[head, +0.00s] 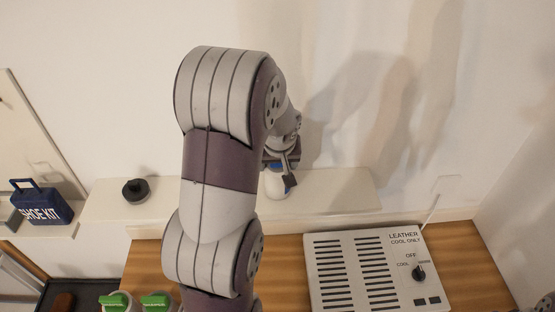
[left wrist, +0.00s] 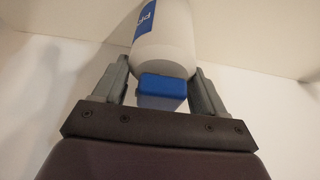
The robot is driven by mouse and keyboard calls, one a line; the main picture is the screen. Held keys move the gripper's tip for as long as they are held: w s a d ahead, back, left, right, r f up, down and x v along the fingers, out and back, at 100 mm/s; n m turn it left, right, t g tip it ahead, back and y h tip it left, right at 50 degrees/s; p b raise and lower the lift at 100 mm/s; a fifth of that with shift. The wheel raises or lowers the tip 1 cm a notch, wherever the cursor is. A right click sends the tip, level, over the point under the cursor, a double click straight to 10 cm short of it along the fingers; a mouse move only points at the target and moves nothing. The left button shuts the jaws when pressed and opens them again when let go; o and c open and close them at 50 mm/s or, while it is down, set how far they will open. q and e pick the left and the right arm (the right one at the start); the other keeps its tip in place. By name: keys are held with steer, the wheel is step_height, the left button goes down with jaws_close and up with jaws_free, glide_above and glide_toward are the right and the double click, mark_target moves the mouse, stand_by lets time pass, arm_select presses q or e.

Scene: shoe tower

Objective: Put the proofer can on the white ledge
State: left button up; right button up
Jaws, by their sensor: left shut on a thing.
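The proofer can is white with a blue label and a blue cap. In the left wrist view the can (left wrist: 163,48) lies between the two fingers of my left gripper (left wrist: 162,85), which is shut on it. In the head view the lower part of the can (head: 277,188) shows under my left gripper (head: 284,165), over the white ledge (head: 335,188) along the back wall. My forearm hides part of the can and ledge. I cannot tell whether the can's base touches the ledge. My right gripper is not in view.
A black round knob-like object (head: 136,190) stands on the ledge's left part. A blue shoe kit box (head: 41,204) is at far left. A white vented leather cooler (head: 365,268) sits on the wooden surface at right. Two green-topped jars (head: 116,301) are at the bottom. The ledge's right part is clear.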

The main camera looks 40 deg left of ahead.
arm_select(q)
steer(key=shift+w+a+f, duration=0.15)
steer(key=shift+f, duration=0.1)
steer(key=o, duration=1.7)
steer(key=shift+r, duration=0.1)
